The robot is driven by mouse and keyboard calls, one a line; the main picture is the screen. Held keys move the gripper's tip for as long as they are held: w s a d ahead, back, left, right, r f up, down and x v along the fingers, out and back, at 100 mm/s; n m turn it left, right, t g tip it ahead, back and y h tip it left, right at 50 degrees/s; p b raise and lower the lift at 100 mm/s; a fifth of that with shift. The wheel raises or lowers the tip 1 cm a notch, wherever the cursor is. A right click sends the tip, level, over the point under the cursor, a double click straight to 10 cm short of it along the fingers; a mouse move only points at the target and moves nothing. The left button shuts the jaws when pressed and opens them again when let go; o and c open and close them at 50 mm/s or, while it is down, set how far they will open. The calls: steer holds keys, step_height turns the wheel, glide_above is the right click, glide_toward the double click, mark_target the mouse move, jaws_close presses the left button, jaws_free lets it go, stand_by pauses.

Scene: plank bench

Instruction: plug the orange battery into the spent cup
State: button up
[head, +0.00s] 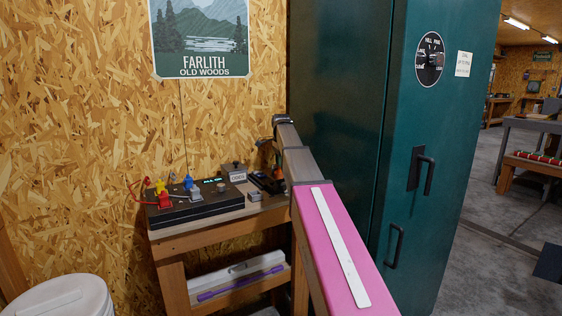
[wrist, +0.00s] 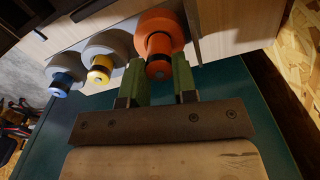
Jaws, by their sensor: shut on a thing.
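In the wrist view the orange battery (wrist: 158,58), with a wide orange round part and a black band, sits between the green pads of my gripper (wrist: 161,78). My gripper is shut on it. Its far end lies close to a pale wooden face, and I cannot tell whether it touches or sits in anything. In the head view my arm hides most of the gripper, and a bit of orange shows beside it. I cannot pick out the spent cup; a small grey labelled box (head: 235,172) stands on the bench, its lettering too small to read.
Beside the orange battery are a yellow-ended piece (wrist: 99,68) and a blue-ended piece (wrist: 61,82), each with a grey round part. A black panel (head: 195,207) with coloured plugs fills the bench's left. A tall green cabinet (head: 340,90) stands right. A white bucket (head: 65,297) is front left.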

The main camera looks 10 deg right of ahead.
steer(key=shift+f, duration=0.9)
steer(key=o, duration=1)
steer(key=shift+r, duration=0.1)
step_height(320, 180, up, 10)
steer(key=shift+f, duration=0.2)
steer(key=shift+r, duration=0.55)
